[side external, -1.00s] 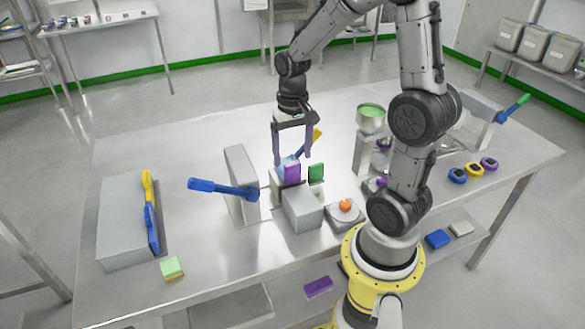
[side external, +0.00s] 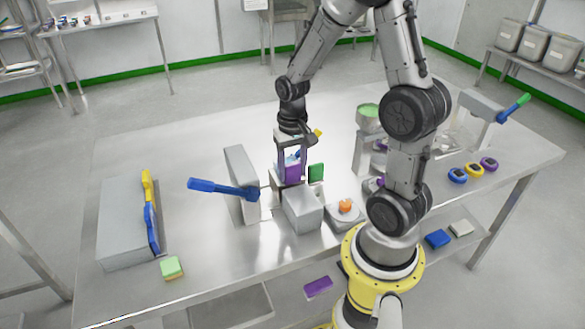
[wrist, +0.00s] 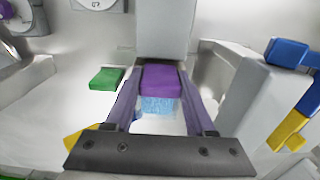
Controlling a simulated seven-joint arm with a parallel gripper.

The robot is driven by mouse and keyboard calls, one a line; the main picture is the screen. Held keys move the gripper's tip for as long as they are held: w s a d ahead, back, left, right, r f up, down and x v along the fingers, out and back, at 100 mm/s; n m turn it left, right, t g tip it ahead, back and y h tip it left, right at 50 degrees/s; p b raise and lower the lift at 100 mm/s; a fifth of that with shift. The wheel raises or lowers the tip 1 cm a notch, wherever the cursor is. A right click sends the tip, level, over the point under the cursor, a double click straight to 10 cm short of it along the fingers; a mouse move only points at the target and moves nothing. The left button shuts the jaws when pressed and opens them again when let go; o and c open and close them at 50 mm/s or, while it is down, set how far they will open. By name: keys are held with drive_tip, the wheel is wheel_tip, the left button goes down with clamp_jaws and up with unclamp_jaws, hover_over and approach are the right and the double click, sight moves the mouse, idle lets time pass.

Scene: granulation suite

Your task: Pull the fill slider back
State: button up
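An upright purple block (side external: 292,174), which looks like a slider's handle, stands behind a grey box in the side view. It also shows in the wrist view (wrist: 161,81), with a light-blue piece (wrist: 158,105) against it. I cannot tell from any label whether it is the fill slider. My gripper (side external: 292,178) points down over the purple block. Its two fingers lie along the block's two sides, and in the wrist view they look closed on it with no clear gap (wrist: 161,84). The lower part of the block is partly hidden.
A green block (side external: 316,173) stands close beside the purple one. The grey box (side external: 302,209) is in front. A grey upright panel with a blue lever (side external: 222,188) stands left. An orange knob (side external: 345,206) is at right. The table's left middle is clear.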

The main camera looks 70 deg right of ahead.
clamp_jaws()
drive_tip(key=s+a, duration=0.7)
idle(0.3)
drive_tip(key=o, duration=0.8)
unclamp_jaws()
drive_tip(key=shift+o, duration=0.2)
wheel_tip(320, 180, up, 14)
